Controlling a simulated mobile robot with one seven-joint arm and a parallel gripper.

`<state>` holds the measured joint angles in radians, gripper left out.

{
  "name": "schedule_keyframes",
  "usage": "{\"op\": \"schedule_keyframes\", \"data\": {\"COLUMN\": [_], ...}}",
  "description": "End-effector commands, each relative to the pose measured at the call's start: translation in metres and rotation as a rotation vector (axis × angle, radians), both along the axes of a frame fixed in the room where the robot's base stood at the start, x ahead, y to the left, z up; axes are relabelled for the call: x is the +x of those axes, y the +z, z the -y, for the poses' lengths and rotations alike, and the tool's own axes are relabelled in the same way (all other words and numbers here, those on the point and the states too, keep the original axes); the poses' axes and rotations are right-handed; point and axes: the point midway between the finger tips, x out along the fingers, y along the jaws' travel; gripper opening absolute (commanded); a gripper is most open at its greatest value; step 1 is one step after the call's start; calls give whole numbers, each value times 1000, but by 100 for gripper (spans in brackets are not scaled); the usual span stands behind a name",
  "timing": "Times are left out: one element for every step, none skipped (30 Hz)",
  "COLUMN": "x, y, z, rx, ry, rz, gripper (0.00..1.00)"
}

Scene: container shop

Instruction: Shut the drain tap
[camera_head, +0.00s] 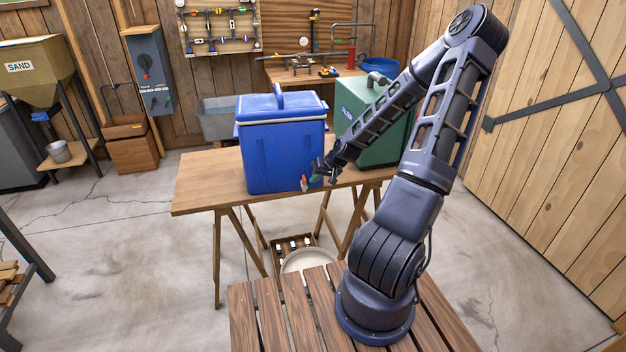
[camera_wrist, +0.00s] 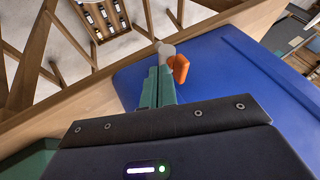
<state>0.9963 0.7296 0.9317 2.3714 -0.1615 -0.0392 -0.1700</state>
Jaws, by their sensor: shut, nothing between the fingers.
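The blue cooler (camera_head: 284,145) stands on a wooden trestle table, with its lid closed. Its drain tap, with an orange handle (camera_head: 304,182), is low on the front face near the right corner. In the wrist view the orange handle (camera_wrist: 180,68) sits beside a pale grey round tap end (camera_wrist: 166,49). My gripper (camera_head: 316,178) is just right of the handle in the head view. In the wrist view its green fingers (camera_wrist: 159,72) are together and empty, their tips close beside the handle. I cannot tell if they touch it.
A green cooler (camera_head: 372,135) stands to the right, partly behind my arm. Under the table are a pale round basin (camera_head: 308,260) and a wooden crate of bottles (camera_head: 292,243). The bare table top (camera_head: 205,180) left of the blue cooler is clear.

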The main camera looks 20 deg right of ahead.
Motion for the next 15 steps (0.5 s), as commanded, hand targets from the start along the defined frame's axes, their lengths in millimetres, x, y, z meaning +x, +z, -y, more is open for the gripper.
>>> {"op": "schedule_keyframes", "data": {"x": [0,0,0,0,0,0,0,0,0,0,1,1,1,1,1], "y": [0,0,0,0,0,0,0,0,0,0,0,0,0,0,0], "z": [-4,-5,-7,-8,-9,-10,-10,-10,-11,-11,-11,-11,-11,-11,-11], "rx": [-1,-1,-1,0,0,0,0,0,0,0,0,0,0,0,0], "ry": [2,1,1,0,0,0,0,0,0,0,0,0,0,0,0], "rz": [0,0,0,-1,-1,-1,-1,-1,-1,-1,-1,-1,-1,-1,-1], "gripper": [0,0,0,0,0,0,0,0,0,0,0,0,0,0,0]}}
